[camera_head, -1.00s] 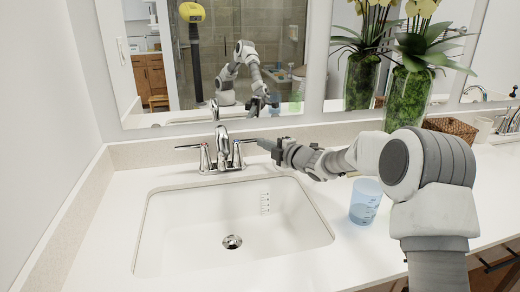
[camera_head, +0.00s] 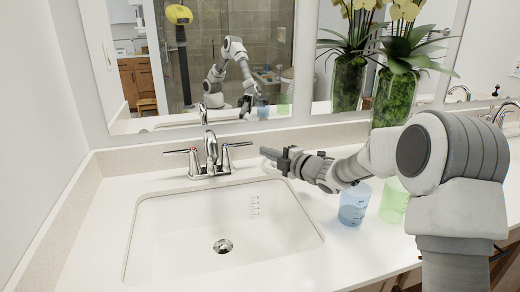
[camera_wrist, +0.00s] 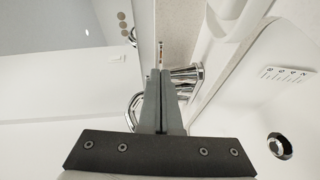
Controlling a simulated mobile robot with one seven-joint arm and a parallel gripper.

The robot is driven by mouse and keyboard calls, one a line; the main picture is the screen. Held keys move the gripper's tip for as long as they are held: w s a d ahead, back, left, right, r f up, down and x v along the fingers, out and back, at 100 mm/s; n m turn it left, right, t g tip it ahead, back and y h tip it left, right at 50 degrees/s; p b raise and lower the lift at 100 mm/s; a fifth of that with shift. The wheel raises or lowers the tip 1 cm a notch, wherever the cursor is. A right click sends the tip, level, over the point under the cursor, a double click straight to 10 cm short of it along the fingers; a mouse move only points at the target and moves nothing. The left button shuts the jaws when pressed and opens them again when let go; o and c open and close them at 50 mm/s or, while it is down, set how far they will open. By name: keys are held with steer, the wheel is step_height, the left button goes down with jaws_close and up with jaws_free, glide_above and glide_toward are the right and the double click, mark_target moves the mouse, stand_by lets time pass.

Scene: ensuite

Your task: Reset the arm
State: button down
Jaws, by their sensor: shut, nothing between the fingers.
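My gripper (camera_head: 268,155) is at the end of my arm, which reaches in from the right over the back of the counter. Its fingers point left toward the faucet's right handle and look a short way apart from it. In the wrist view the two grey fingers (camera_wrist: 161,80) lie together with nothing between them. The chrome faucet (camera_head: 211,158) stands behind the sink, with a handle on each side. Parts of the faucet (camera_wrist: 184,75) show on both sides of the fingers in the wrist view.
The white sink (camera_head: 165,240) lies in front of the faucet. A blue cup (camera_head: 353,205) and a green cup (camera_head: 393,202) stand on the counter (camera_head: 300,272) beneath and beside my arm. A tall plant vase (camera_head: 392,98) stands behind. The mirror (camera_head: 140,80) and left wall (camera_head: 45,120) bound the space.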

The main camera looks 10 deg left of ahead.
steer(key=s+d+r+m+h, duration=0.3)
steer(key=s+d+m+h, duration=0.1)
steer(key=d+m, duration=0.1)
steer(key=s+d+r+m+t+h, duration=0.1)
steer(key=s+d+r+m+h, duration=0.2)
steer(key=d, duration=0.5)
steer(key=s+d+r+m+h, duration=0.3)
steer(key=s+d+m+h, duration=0.2)
steer(key=d+m, duration=0.2)
steer(key=shift+s+d+r+t, duration=0.15)
steer(key=shift+s+d+t, duration=0.05)
steer(key=shift+s+t, duration=0.2)
steer(key=s+d+f+m+g, duration=0.2)
steer(key=s+m, duration=0.2)
steer(key=s, duration=0.5)
steer(key=s+d+f+m+g+h, duration=0.15)
steer(key=s+m, duration=0.25)
steer(key=s, duration=0.6)
steer(key=s+d+f+m+g, duration=0.2)
steer(key=s+f+m+g, duration=0.15)
steer(key=s, duration=0.55)
step_height(320, 180, up, 16)
steer(key=s+p, duration=0.1)
steer(key=p, duration=1.4)
steer(key=shift+a+f, duration=0.15)
steer(key=shift+a, duration=0.15)
steer(key=shift+m+y, duration=0.25)
